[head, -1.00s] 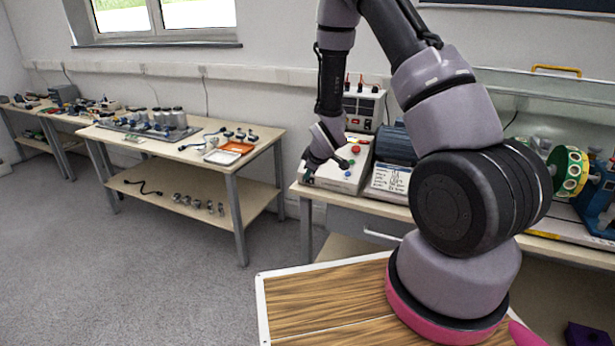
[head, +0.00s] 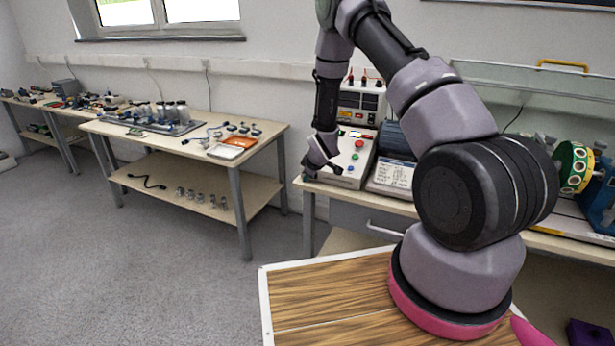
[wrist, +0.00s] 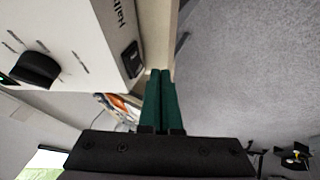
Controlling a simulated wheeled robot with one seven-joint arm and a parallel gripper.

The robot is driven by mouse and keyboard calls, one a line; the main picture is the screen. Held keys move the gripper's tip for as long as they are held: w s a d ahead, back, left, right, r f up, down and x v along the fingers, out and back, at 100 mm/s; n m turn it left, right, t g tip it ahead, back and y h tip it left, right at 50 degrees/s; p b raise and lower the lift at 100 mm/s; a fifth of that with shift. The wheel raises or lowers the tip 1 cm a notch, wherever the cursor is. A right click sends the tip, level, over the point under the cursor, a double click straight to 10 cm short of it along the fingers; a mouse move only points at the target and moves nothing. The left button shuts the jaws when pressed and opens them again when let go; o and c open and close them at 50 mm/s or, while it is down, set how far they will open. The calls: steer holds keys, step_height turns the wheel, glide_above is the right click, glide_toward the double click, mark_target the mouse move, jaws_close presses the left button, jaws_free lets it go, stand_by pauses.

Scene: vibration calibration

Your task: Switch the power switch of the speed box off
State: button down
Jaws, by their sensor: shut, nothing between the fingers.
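The speed box, a white sloped box with coloured buttons (head: 352,158), stands at the left end of the right-hand table. In the wrist view its white face (wrist: 75,45) fills the upper left, with a large black knob (wrist: 37,70) and partly legible lettering. A small black switch (wrist: 132,58) sits near the box's edge. My gripper (head: 309,171) is at the left front of the box in the head view. In the wrist view its green fingers (wrist: 160,72) are together and empty, their tips just beside the switch. I cannot tell whether they touch it, nor the switch's position.
An upright box with displays (head: 362,104) stands behind the speed box. A labelled device (head: 392,177) is to its right. A second table (head: 262,136) with small parts stands to the left, with open grey floor (head: 130,270) in front.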

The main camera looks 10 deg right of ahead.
steer(key=shift+w+d, duration=0.2)
steer(key=shift+w, duration=0.25)
steer(key=shift+w+d, duration=0.2)
steer(key=shift+w, duration=0.25)
steer(key=shift+w+d, duration=0.1)
steer(key=shift+w, duration=0.1)
steer(key=shift+d, duration=0.1)
steer(key=shift+s+d, duration=0.4)
steer(key=shift+d, duration=0.35)
